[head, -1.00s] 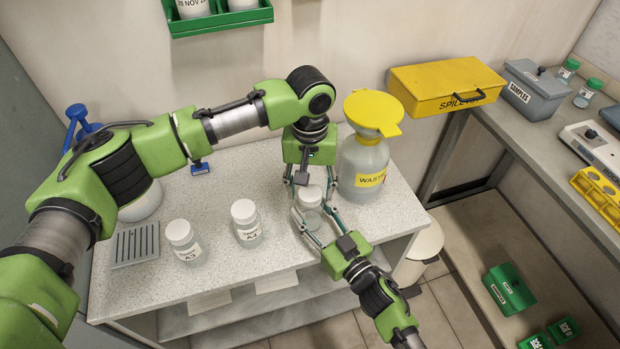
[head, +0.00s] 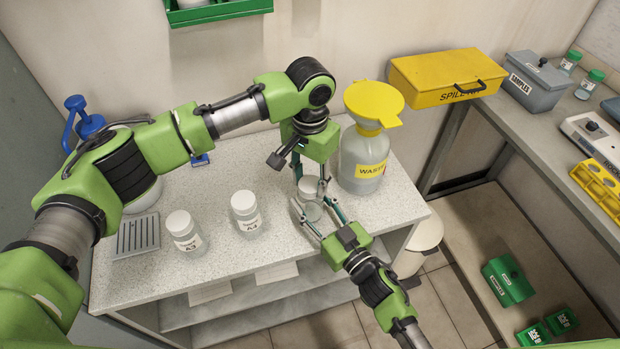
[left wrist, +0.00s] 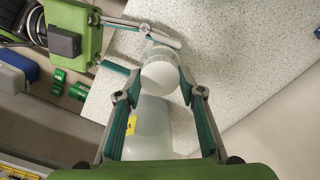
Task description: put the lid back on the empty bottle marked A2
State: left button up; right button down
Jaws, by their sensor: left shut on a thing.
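A clear bottle (head: 312,211) stands at the right front of the pale bench; its label cannot be read here. A white lid (head: 309,186) is at its mouth, in line with it; I cannot tell whether it is fully seated. The lid also shows in the left wrist view (left wrist: 160,76). My left gripper (head: 311,181) comes down from above and is shut on the lid, one finger on each side. My right gripper (head: 314,217) reaches in from the front right, its fingers on either side of the bottle body, seemingly closed on it.
Two more white-lidded bottles (head: 184,231) (head: 246,214) stand to the left, beside a grey ridged rack (head: 137,236). A waste bottle (head: 362,165) with a yellow funnel (head: 374,102) stands close behind right. A yellow spill box (head: 447,78) is farther right. The bench front is clear.

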pick_arm(q)
jog(key=m, duration=1.2)
jog(key=o, duration=1.3)
notch_tip(320, 180, up, 12)
pick_arm(e)
jog(key=c, duration=1.1)
grip_release()
